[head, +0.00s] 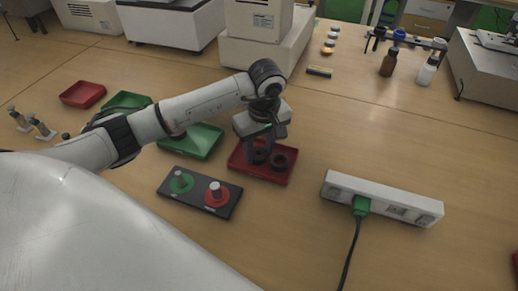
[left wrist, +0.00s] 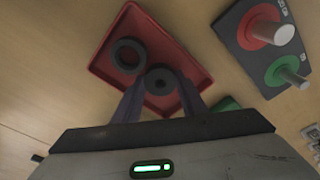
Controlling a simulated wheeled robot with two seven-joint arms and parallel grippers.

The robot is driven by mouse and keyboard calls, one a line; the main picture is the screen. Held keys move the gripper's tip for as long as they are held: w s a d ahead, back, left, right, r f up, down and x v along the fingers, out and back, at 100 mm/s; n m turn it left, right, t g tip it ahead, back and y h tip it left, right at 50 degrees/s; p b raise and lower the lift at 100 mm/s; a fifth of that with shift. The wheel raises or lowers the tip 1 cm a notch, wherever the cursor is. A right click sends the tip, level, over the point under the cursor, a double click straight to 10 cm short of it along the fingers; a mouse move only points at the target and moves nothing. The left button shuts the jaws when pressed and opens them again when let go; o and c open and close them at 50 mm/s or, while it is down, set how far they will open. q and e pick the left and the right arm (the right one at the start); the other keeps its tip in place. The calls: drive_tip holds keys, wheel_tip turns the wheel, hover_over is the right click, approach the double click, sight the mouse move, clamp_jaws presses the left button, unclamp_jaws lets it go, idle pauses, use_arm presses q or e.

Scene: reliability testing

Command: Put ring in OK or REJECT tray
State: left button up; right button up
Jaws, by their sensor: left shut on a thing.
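A red tray (head: 240,166) lies on the table in front of me and also shows in the left wrist view (left wrist: 190,60). One dark ring (head: 280,160) lies inside it, on the left in the left wrist view (left wrist: 119,47). My left gripper (head: 259,152) points down over the tray and is shut on a second dark ring (left wrist: 161,79). I cannot tell whether this held ring touches the tray floor. A green tray (head: 201,140) is just left of the red one. My right gripper is not in view.
A dark board (head: 198,199) with a green-based and a red-based peg stands just in front of the trays. A white power strip (head: 382,199) with a plugged cable is to the right. Another red tray (head: 83,94) and green tray (head: 127,101) lie farther left.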

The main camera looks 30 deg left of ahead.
sight(262, 158)
use_arm(q)
drive_tip(key=o, duration=1)
drive_tip(key=shift+r+p, duration=0.3)
drive_tip(key=shift+p, duration=0.1)
drive_tip(key=shift+s+d+r+b, duration=0.1)
drive_tip(key=shift+d+r+b, duration=0.1)
drive_tip(key=shift+r, duration=1.75)
drive_tip(key=shift+s+d+r+b, duration=0.15)
drive_tip(key=shift+d+r, duration=0.1)
drive_tip(key=shift+r, duration=1.7)
drive_tip(key=shift+s+d+r+b, duration=0.1)
drive_tip(key=shift+d+r, duration=0.1)
drive_tip(key=shift+r, duration=1.75)
